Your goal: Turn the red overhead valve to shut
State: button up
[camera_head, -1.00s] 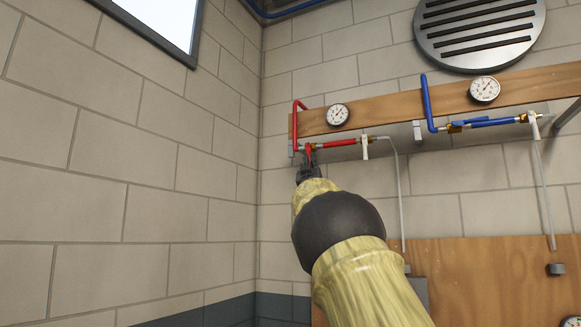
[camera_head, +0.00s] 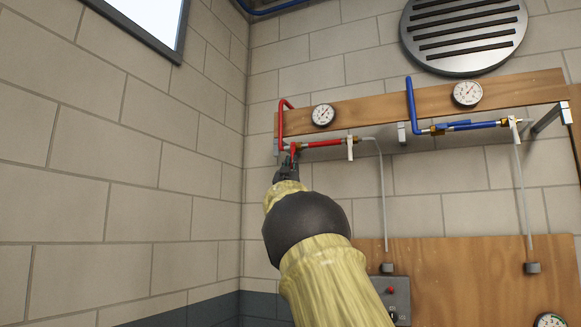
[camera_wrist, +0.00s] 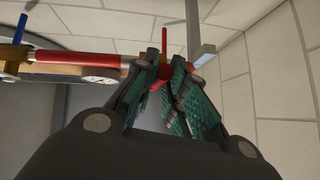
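The red overhead valve (camera_head: 294,150) sits at the left end of a horizontal red pipe, under a wooden board high on the wall. Its red handle hangs downward, across the pipe. My gripper (camera_head: 287,171) reaches up from below and meets the handle's lower part. In the wrist view, the teal-padded fingers of my gripper (camera_wrist: 168,75) stand close together with the red handle (camera_wrist: 164,72) between them, so they look shut on it. The fingers hide much of the handle, and its exact contact with the pads is partly hidden.
A gauge (camera_head: 323,115) is above the red pipe, and a white tap (camera_head: 350,147) is to its right. A blue pipe with a blue valve (camera_head: 460,125) runs farther right. The block wall (camera_head: 190,170) is close on the left. A grey box (camera_head: 393,295) is low on the right.

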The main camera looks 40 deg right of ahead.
jog(key=o, duration=0.4)
jog(key=shift+s+a+r, duration=0.1)
jog(key=shift+r, duration=0.1)
jog(key=shift+o, duration=0.2)
jog(key=shift+f, duration=0.1)
jog(key=shift+f, duration=0.1)
jog(key=v, duration=1.1)
jog(key=shift+a+f, duration=0.15)
jog(key=shift+f, duration=0.15)
jog(key=shift+s, duration=0.15)
